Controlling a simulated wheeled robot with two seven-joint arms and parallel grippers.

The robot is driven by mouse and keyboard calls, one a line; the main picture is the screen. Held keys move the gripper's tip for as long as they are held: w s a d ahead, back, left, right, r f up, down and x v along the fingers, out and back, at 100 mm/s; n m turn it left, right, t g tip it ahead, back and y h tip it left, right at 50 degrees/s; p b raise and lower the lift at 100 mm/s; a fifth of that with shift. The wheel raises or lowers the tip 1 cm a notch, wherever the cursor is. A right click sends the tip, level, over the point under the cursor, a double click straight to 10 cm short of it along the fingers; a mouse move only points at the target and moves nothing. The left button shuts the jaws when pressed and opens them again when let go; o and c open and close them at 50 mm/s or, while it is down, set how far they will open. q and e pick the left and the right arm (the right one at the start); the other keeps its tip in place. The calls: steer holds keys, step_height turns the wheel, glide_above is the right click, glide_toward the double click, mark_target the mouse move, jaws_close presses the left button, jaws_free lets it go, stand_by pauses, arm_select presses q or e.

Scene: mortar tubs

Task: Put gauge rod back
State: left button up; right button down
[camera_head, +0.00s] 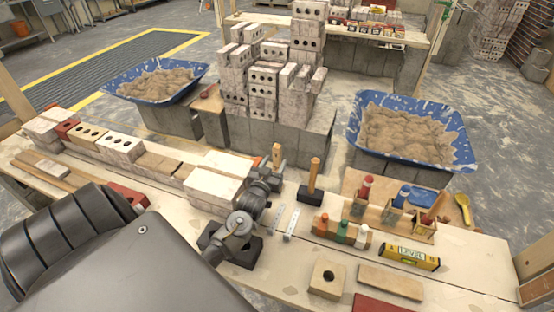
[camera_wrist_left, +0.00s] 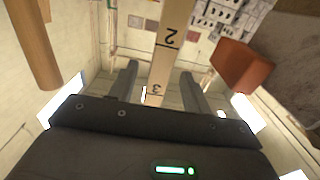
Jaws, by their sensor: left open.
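The gauge rod is a pale wooden stick with black numbers; in the left wrist view the rod (camera_wrist_left: 172,30) runs between my fingers. In the head view its upper part (camera_head: 277,154) seems to stand up just beyond my left gripper (camera_head: 266,180). My left gripper is open; in the wrist view its two dark fingers (camera_wrist_left: 158,72) lie on either side of the rod, with a gap on each side. The rod's lower end is hidden. My right gripper is not in view.
A mallet (camera_head: 313,180) stands close right of the gripper. Concrete blocks (camera_head: 215,188) line the bench (camera_head: 185,222) at left. Capped bottles (camera_head: 340,232), a yellow level (camera_head: 408,253) and a bored wooden block (camera_head: 327,279) lie right. Blue mortar tubs (camera_head: 468,165) stand behind.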

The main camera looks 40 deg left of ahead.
arm_select(q)
steer(key=v, duration=0.7)
steer(key=shift+s+d+b, duration=0.15)
steer(key=shift+s+b, duration=0.2)
